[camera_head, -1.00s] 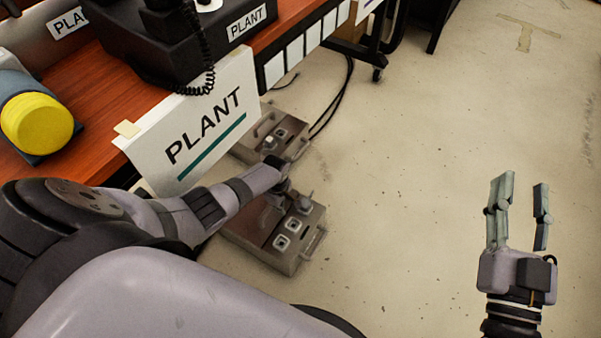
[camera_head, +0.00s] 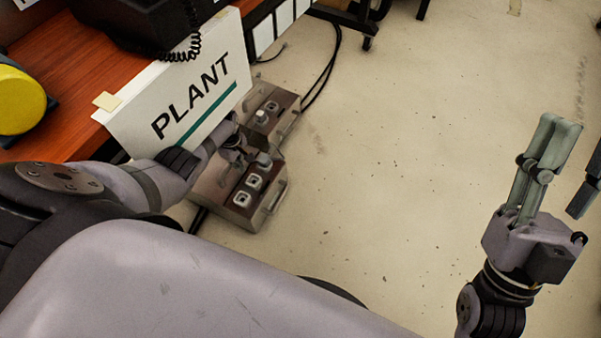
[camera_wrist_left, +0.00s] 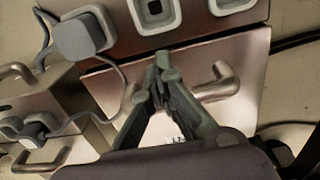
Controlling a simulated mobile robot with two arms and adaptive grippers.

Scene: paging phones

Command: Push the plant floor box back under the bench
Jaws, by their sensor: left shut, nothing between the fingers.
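The plant floor box, a grey metal box with a brown top, white-rimmed sockets and a side handle, appears to be the nearer of two (camera_head: 238,205). It sits on the floor beside the bench's edge, partly hidden by my left arm and the PLANT sign (camera_head: 185,100). My left gripper (camera_head: 238,152) is low at this box, mostly obscured by its own wrist. In the left wrist view its fingers (camera_wrist_left: 163,62) are shut and empty, against or just over the box (camera_wrist_left: 215,50); contact is unclear. My right gripper (camera_head: 576,150) is open and empty above the floor at right.
A second similar box (camera_head: 285,122) sits just behind the near one. The bench (camera_head: 75,125) with red-brown top carries a black phone (camera_head: 120,20) and a yellow-capped object (camera_head: 18,100). Black cables (camera_head: 325,75) run on the floor. Floor at centre and right is clear.

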